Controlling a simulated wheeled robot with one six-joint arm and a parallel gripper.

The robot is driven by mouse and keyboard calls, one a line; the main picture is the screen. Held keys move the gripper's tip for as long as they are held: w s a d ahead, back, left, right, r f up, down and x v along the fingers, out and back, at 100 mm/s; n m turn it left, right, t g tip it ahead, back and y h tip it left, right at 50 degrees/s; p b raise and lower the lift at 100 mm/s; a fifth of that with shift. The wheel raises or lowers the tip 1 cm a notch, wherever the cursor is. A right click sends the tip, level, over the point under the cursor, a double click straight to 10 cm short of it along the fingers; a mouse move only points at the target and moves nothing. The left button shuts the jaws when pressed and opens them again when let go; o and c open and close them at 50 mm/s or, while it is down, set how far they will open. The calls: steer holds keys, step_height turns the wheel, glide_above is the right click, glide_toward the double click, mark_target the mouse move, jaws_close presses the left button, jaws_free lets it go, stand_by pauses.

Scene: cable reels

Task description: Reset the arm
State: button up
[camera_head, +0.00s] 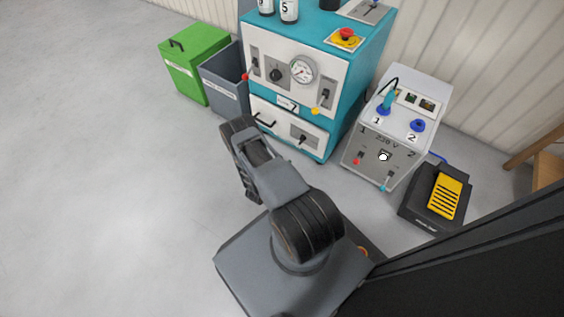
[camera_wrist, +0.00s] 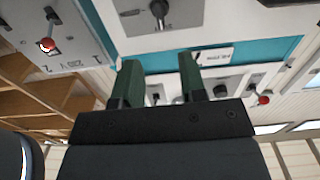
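My arm shows in the head view, bent above my base, with its upper end in front of the teal cabinet (camera_head: 352,75). My gripper cannot be made out there. In the wrist view, my gripper (camera_wrist: 159,60) shows two dark green fingers held apart, with nothing between them. Beyond the fingers is the cabinet front, with a teal strip (camera_wrist: 260,52), a grey switch plate (camera_wrist: 185,14) and a white label (camera_wrist: 214,57). The wrist picture looks upside down.
A grey 220 V box (camera_head: 384,157) with numbered blue sockets stands right of the cabinet. A black pedal unit with a yellow top (camera_head: 446,196) lies on the floor. Green (camera_head: 187,72) and grey (camera_head: 222,85) bins stand left. The floor at left is clear.

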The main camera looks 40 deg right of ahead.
steer(key=shift+s+a, duration=0.15)
steer(key=shift+a, duration=0.25)
stand_by(0.3)
steer(key=w+a+r+n+t+y+p, duration=0.1)
steer(key=w+a+r+t+y+p, duration=0.2)
steer(key=w+r+p, duration=0.65)
steer(key=w+a+r+n+y+p, duration=0.1)
steer(key=w+a+r+y+p, duration=0.2)
steer(key=r, duration=1.1)
steer(key=w+a+r+n+t+y+p, duration=0.15)
steer(key=w+a+r+y+p, duration=0.45)
steer(key=r, duration=0.6)
steer(key=s+a+r+n+y+p, duration=0.2)
steer(key=a+r+p, duration=0.15)
steer(key=r, duration=0.65)
steer(key=s+a+r+n+g+y+p, duration=0.1)
steer(key=s+a+r+n+y+p, duration=0.2)
steer(key=r, duration=0.7)
steer(key=s+a+r+n+y+p, duration=0.15)
steer(key=r+p, duration=0.25)
steer(key=r, duration=0.6)
steer(key=s+a+r+n+g+h+p, duration=0.1)
steer(key=s+r+n+g+p, duration=0.3)
steer(key=s+r+p, duration=0.5)
steer(key=s+r+n, duration=0.1)
steer(key=s+r, duration=0.4)
steer(key=s, duration=0.5)
steer(key=shift+s+a+r, duration=0.15)
steer(key=shift+r, duration=0.25)
